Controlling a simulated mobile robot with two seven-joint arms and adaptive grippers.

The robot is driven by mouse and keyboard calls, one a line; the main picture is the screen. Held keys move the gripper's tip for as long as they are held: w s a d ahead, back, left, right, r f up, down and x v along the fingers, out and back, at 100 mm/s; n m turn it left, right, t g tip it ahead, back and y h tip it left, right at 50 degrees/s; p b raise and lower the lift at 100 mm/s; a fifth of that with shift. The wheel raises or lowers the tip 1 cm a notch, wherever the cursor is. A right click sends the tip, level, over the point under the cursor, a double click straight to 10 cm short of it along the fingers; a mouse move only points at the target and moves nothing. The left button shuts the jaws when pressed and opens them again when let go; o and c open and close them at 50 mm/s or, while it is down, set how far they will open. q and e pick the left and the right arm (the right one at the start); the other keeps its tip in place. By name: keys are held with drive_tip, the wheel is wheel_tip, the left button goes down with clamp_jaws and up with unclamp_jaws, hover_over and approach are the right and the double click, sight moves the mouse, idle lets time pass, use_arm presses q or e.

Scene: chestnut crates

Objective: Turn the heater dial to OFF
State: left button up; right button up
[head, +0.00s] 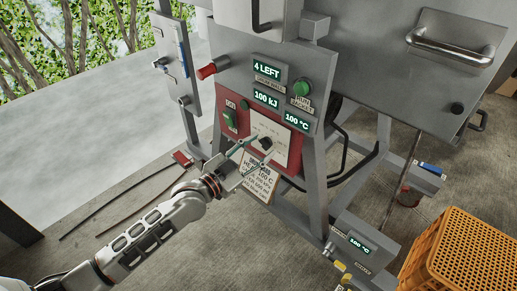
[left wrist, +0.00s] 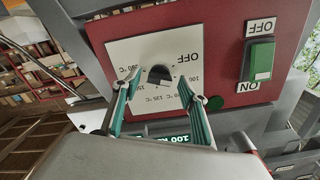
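The heater dial is a small black knob (left wrist: 160,74) on a white plate (left wrist: 128,52) marked OFF and with temperatures. In the head view the dial (head: 266,143) sits low on the red panel. I cannot tell which mark it points to. My left gripper (head: 252,150) is in front of the plate. In the left wrist view, its two green-lined fingers (left wrist: 159,82) are apart, one on each side of the dial. Whether they touch it cannot be seen. My right gripper is not in view.
A green rocker switch (left wrist: 260,62) marked OFF and ON is on the same red panel (head: 291,166). Displays read 4 LEFT, 100 kJ and 100 °C. A red knob (head: 207,71) and a green button (head: 302,88) stick out above. An orange crate (head: 462,255) stands lower right.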

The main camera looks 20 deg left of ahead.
use_arm(q)
drive_tip(key=c, duration=1)
drive_tip(key=shift+r, duration=0.1)
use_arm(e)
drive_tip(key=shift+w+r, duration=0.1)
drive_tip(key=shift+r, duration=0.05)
